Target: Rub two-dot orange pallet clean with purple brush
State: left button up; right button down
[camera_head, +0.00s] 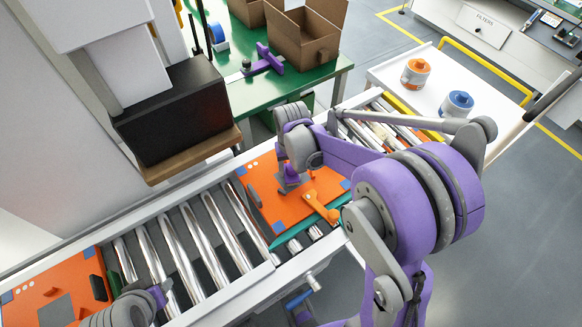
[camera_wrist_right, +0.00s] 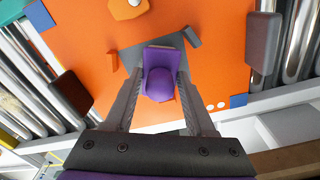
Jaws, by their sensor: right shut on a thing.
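An orange pallet (camera_head: 265,183) with blue corner patches lies on the roller conveyor; it fills much of the right wrist view (camera_wrist_right: 225,60). My right gripper (camera_wrist_right: 162,78) is shut on the purple brush (camera_wrist_right: 162,58), over a dark grey patch (camera_wrist_right: 192,66) on the pallet. The brush (camera_head: 289,178) also shows in the head view. Whether it touches the pallet is unclear. A second orange pallet (camera_head: 76,263) lies at the lower left. My left gripper (camera_head: 158,296) is partly visible beside it, its jaws unclear.
An orange fitting (camera_head: 318,205) stands on the pallet near its front edge. A black press head (camera_head: 175,115) overhangs the conveyor. Bare rollers (camera_head: 185,240) lie between the pallets. A green table (camera_head: 240,95) with cartons and a white table (camera_head: 430,85) with two pots stand behind.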

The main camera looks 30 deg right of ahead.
jog(key=shift+f, duration=0.15)
jog(key=c, duration=0.5)
grip_release()
jog(key=shift+r, duration=0.35)
grip_shut()
